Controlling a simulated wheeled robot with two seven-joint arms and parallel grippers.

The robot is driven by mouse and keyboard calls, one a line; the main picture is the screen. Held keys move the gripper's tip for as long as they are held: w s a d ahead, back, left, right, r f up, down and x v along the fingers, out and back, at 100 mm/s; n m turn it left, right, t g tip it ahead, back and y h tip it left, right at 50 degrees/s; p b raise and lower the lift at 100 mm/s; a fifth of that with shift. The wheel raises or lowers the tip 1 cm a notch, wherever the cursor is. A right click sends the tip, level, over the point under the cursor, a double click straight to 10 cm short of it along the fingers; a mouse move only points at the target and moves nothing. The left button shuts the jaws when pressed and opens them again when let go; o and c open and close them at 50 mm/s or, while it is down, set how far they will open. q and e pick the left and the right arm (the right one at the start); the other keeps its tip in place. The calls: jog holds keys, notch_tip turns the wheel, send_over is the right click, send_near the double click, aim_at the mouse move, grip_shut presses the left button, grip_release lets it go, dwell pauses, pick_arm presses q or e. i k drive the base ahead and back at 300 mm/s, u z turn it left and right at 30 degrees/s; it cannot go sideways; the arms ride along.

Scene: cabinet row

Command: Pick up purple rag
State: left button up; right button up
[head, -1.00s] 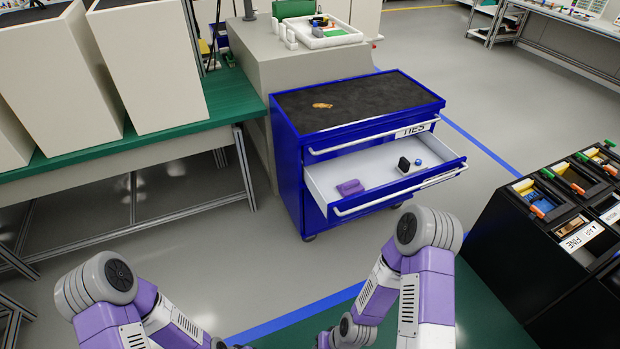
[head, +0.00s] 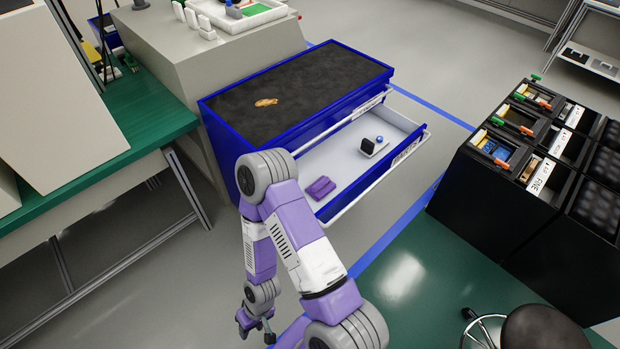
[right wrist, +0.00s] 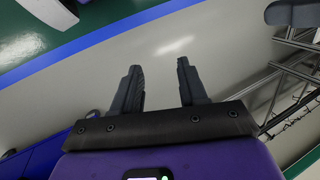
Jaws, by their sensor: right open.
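The purple rag (head: 320,188) lies folded in the open white drawer (head: 345,150) of the blue cabinet, near the drawer's front left part. My right gripper (head: 256,330) hangs low in the head view, in front of the cabinet and well below and apart from the rag. In the right wrist view my right gripper (right wrist: 163,88) is open, with nothing between its fingers and the grey floor beyond. The rag is not in the right wrist view. My left gripper is not in view.
A black item and a blue ball (head: 379,140) are also in the drawer. The cabinet's dark top (head: 305,95) holds a small orange-brown item. A green bench (head: 110,140) stands at left, black bins (head: 540,160) at right, and a stool (head: 540,328) at lower right.

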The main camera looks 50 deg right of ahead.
aim_at(322, 187)
jog(key=z, duration=0.7)
jog(key=i, duration=0.8)
jog(key=z, duration=0.95)
jog(key=i, duration=0.5)
